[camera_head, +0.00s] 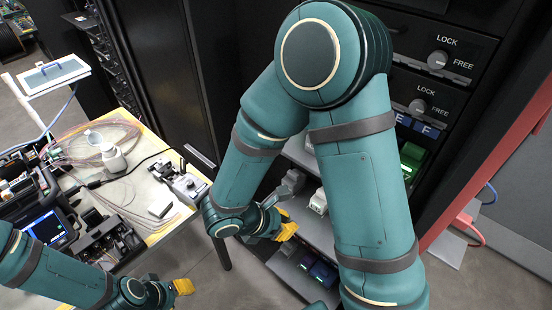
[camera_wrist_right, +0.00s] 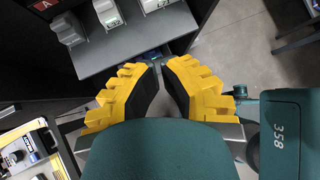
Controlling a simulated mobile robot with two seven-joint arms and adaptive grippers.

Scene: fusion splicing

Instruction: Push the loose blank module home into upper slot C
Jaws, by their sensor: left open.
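A row of grey-white modules stands at the upper rack shelf. In the right wrist view I see a left one (camera_wrist_right: 66,28) near a red "A" label (camera_wrist_right: 41,4), a middle one (camera_wrist_right: 108,14) and a right one (camera_wrist_right: 154,4) cut by the top edge. I cannot tell which is the loose blank; no C label is readable. In the head view a pale module (camera_head: 318,201) shows beside my right arm, which hides much of the rack. My right gripper (camera_wrist_right: 161,66) is empty, below and in front of the shelf, fingertips close together. My left gripper (camera_head: 184,287) is open and empty, low near the table.
The grey shelf (camera_wrist_right: 135,43) juts out under the modules. Green modules (camera_head: 412,156) sit near the E and F labels, and blue modules (camera_head: 322,272) on a lower shelf. A cluttered worktable (camera_head: 150,190) with splicing gear stands at left. Floor between table and rack is clear.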

